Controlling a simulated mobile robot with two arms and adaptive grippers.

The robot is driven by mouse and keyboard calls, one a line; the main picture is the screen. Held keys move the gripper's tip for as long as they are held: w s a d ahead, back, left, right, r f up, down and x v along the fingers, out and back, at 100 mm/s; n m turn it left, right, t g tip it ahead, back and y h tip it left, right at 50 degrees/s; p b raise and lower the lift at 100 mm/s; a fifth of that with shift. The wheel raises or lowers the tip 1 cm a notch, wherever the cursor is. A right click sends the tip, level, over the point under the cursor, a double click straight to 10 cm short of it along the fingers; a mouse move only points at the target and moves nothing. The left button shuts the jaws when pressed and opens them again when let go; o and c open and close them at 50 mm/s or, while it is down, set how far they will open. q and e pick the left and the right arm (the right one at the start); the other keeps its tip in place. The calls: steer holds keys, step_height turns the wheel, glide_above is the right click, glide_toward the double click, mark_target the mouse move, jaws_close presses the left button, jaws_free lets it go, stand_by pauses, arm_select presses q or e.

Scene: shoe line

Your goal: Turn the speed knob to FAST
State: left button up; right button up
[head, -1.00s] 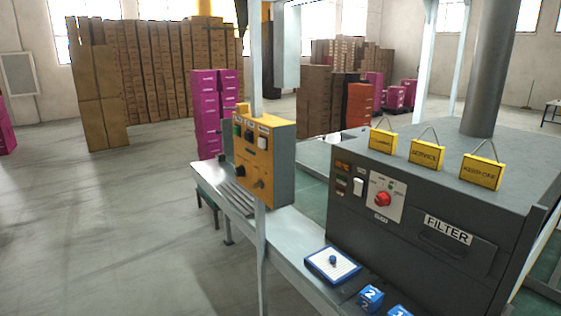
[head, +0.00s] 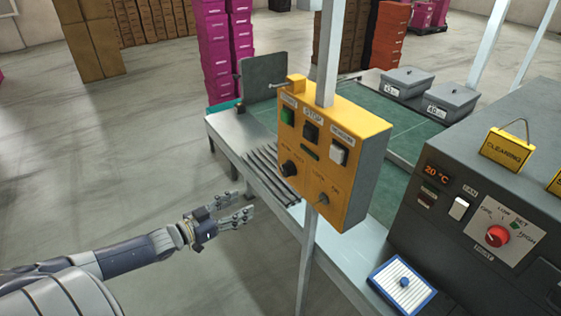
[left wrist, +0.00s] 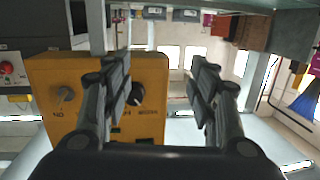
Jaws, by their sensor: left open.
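The yellow control box (head: 345,150) stands on a post in the head view. Its black round knob (head: 289,168) is on the lower left of the front face, with small labels above it. I take it as the speed knob; its setting is too small to read. My left gripper (head: 250,203) is open and empty, left of the box and lower than the knob, apart from it. In the left wrist view, the box is upside down and the black knob (left wrist: 137,95) shows beside one open finger of the left gripper (left wrist: 163,68). My right gripper is not in view.
A silver switch (head: 323,199) sits right of the knob. Green, black and white buttons are above. The grey post (head: 306,262) runs under the box. A metal bench and a dark machine with a red knob (head: 498,236) are right. Open floor lies left.

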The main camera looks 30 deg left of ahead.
mark_target(283, 170)
arm_select(q)
steer(key=w+d+r+m+h, duration=0.1)
steer(key=w+d+r+h, duration=0.2)
steer(key=r, duration=0.7)
steer(key=shift+t, duration=0.3)
steer(key=x, duration=0.2)
steer(key=p+x, duration=0.1)
steer(key=x, duration=0.1)
steer(key=d+x, duration=0.1)
steer(key=x, duration=0.2)
steer(key=shift+s+f, duration=0.25)
steer(key=shift+f, duration=0.1)
steer(key=shift+p+x, duration=0.5)
steer(key=shift+x, duration=0.55)
steer(key=shift+w+d+f, duration=0.1)
steer(key=shift+w+f, duration=0.1)
steer(key=shift+w, duration=0.05)
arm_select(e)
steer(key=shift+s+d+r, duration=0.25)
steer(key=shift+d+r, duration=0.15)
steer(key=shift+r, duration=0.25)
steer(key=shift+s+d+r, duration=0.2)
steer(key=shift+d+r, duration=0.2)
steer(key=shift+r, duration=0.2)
arm_select(q)
steer(key=c, duration=1.1)
